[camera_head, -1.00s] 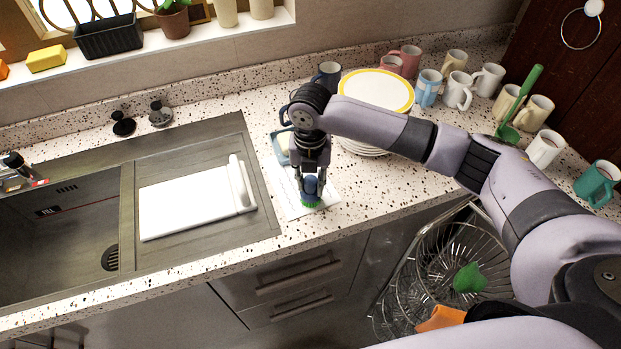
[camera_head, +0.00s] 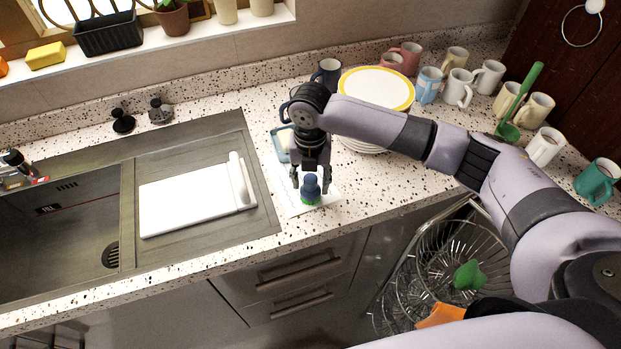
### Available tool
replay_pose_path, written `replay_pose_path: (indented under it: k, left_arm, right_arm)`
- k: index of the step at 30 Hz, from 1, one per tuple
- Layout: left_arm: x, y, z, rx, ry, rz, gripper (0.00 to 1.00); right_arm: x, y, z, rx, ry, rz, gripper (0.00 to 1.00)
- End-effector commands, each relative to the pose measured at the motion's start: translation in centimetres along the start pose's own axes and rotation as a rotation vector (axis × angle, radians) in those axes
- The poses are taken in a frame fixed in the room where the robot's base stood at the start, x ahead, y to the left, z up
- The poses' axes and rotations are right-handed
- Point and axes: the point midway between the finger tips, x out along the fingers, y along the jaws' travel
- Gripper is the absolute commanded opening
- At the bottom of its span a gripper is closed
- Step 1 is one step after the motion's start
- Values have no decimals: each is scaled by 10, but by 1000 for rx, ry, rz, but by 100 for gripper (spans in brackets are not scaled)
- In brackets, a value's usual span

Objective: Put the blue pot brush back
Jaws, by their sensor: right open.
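The blue pot brush (camera_head: 311,187) has a dark blue knob and a green lower rim. It stands upright on a white cloth or sheet (camera_head: 292,204) on the counter, to the right of the sink. My right gripper (camera_head: 311,181) points down just above and around the brush. Its fingers are open, one on each side of the knob; the picture does not show whether they touch it. A light blue dish (camera_head: 280,143) lies behind the gripper, partly hidden by it. My left gripper is not in view.
A plate stack (camera_head: 375,87) and several mugs (camera_head: 459,88) stand behind and right of my arm. A green ladle (camera_head: 520,100) stands among them. The sink (camera_head: 60,235) and a white board (camera_head: 190,200) are on the left. A wire rack (camera_head: 425,265) is below the counter.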

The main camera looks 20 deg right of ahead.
Motion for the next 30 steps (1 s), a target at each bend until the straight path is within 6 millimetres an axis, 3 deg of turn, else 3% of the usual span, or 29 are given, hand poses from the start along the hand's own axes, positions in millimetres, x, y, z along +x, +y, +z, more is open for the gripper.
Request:
replay_pose_path:
  k: [5,18,24,30]
  left_arm:
    - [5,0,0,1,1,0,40]
    - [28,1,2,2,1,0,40]
    - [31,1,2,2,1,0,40]
    - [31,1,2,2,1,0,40]
  right_arm:
    - [-15,1,1,0,-3,4,46]
    - [-102,1,1,0,-4,3,46]
    - [-121,0,0,0,-1,0,46]
    - [-123,0,0,0,1,1,46]
